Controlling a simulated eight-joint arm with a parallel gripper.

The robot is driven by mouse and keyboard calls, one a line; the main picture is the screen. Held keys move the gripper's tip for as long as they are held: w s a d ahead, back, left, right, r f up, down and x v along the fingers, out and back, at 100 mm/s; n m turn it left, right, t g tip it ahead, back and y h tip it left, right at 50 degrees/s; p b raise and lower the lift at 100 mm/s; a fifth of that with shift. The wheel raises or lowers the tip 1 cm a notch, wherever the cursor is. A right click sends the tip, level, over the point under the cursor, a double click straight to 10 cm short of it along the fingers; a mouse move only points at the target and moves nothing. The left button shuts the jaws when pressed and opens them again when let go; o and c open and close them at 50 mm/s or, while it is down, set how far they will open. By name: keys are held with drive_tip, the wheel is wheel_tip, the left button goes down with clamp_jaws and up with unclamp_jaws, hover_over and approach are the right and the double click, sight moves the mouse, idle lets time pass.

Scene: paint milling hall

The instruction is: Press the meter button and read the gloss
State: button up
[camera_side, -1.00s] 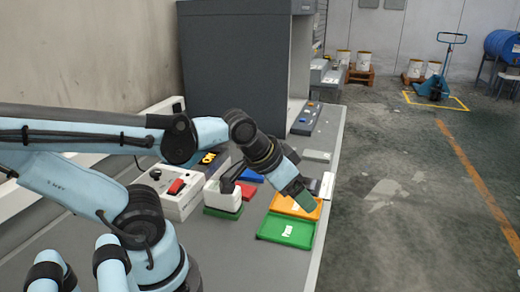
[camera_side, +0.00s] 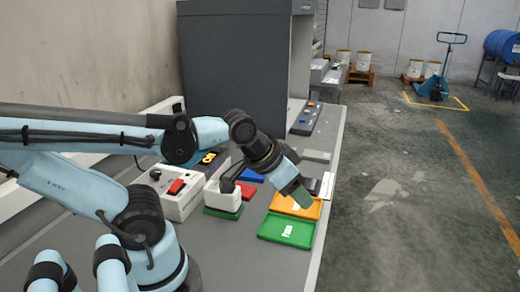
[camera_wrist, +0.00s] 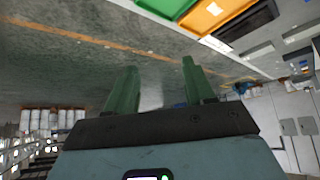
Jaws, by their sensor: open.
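My gripper (camera_side: 303,196) is at the orange tray in the side view, tilted down. In the wrist view its two green fingers (camera_wrist: 160,85) stand apart with nothing between them. A white box with a red switch (camera_side: 177,187) is on the bench to the left. A white device with a dark lever (camera_side: 224,196) stands right of it, by a green base. A dark unit with yellow markings or digits (camera_side: 208,157) is behind, partly hidden by my arm; its reading is not legible. I cannot tell which of these is the meter, and no finger visibly touches a button.
An orange tray (camera_side: 277,203) and a green tray (camera_side: 288,241) lie near the bench's right edge. Red and blue pieces (camera_side: 251,175) lie behind the white device. A large grey cabinet (camera_side: 235,65) stands at the back. The bench front is clear.

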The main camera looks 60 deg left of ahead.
clamp_jaws()
idle(1.4)
